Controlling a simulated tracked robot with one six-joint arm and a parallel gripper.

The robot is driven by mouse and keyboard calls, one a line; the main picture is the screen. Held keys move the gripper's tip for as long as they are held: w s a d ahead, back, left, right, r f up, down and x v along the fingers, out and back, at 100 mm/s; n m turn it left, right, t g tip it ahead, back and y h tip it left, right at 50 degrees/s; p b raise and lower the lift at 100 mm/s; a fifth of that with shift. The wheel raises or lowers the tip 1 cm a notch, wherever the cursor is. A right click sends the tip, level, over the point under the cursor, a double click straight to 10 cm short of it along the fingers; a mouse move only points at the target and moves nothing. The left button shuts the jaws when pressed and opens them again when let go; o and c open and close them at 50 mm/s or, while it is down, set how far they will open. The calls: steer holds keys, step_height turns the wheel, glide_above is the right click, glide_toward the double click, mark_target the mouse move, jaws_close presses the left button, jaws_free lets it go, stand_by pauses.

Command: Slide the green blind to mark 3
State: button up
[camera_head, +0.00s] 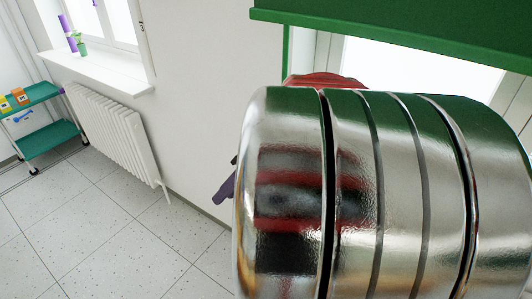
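The green blind (420,27) hangs across the upper right, over a bright window. Its lower edge slopes down to the right and leaves the glass below it uncovered. A narrow green vertical strip (286,52) runs down at the left side of that window. No numbered marks can be made out. A large shiny metal cylinder, apparently a link of my arm, fills the lower right and hides much of the window and wall. My gripper cannot be made out, so its relation to the blind is hidden.
A white radiator (112,130) stands below the left window sill (95,72), which holds small purple and green items. A teal trolley (50,138) stands at far left. A small dark purple thing (226,187) shows beside the cylinder. The tiled floor at lower left is clear.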

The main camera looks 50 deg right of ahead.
steer(key=s+a+r+h, duration=0.1)
steer(key=s+a+h, duration=0.1)
steer(key=a, duration=0.6)
steer(key=s+a+r+h, duration=0.2)
steer(key=a+h, duration=0.1)
steer(key=a, duration=0.6)
steer(key=shift+r+t+h, duration=0.25)
steer(key=shift+t+h, duration=0.05)
steer(key=shift+h, duration=0.1)
